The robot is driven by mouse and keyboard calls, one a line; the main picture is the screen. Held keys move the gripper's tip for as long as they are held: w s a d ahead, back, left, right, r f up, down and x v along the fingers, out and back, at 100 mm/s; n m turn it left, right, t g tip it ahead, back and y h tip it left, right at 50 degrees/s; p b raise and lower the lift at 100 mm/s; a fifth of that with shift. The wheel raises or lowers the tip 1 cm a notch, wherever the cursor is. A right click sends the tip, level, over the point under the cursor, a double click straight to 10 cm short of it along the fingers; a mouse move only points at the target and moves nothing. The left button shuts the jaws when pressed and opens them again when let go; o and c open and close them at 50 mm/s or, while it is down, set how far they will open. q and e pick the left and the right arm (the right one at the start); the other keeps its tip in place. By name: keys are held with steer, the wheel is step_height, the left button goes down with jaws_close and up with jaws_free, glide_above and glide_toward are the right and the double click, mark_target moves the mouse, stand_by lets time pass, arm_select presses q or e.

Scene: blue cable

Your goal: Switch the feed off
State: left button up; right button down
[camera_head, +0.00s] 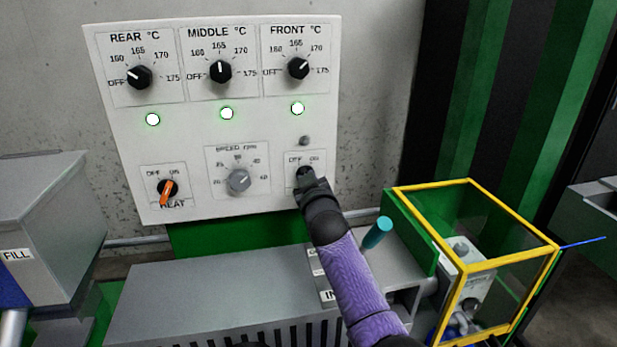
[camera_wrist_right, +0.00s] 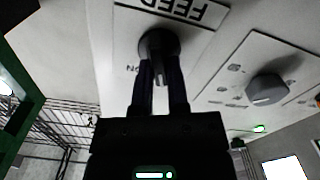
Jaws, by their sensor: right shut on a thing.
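The white control panel (camera_head: 215,140) is on the wall in the head view. The feed switch (camera_head: 306,172) is at its lower right, with OFF and ON printed above it; my right gripper (camera_head: 309,186) covers most of it. In the right wrist view, the dark feed knob (camera_wrist_right: 160,44) sits beside the FEED label (camera_wrist_right: 173,8), seen upside down. There, my right gripper (camera_wrist_right: 160,75) has its two fingers closed on the knob's grip. The knob's exact pointing is hard to tell. The lamp (camera_head: 304,140) above the feed switch is grey and unlit. My left gripper is not in view.
The grey speed dial (camera_head: 239,181) is just left of the feed switch; the orange heat switch (camera_head: 168,190) is further left. Three temperature dials have lit green lamps below. A yellow-framed guard box (camera_head: 470,262) and a teal handle (camera_head: 377,232) stand at the lower right.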

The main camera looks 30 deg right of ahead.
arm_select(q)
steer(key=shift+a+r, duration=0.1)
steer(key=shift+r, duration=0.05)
arm_select(e)
steer(key=shift+n, duration=0.6)
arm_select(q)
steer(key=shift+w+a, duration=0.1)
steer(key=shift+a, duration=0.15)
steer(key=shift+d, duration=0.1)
arm_select(e)
steer(key=c, duration=0.6)
jaws_free()
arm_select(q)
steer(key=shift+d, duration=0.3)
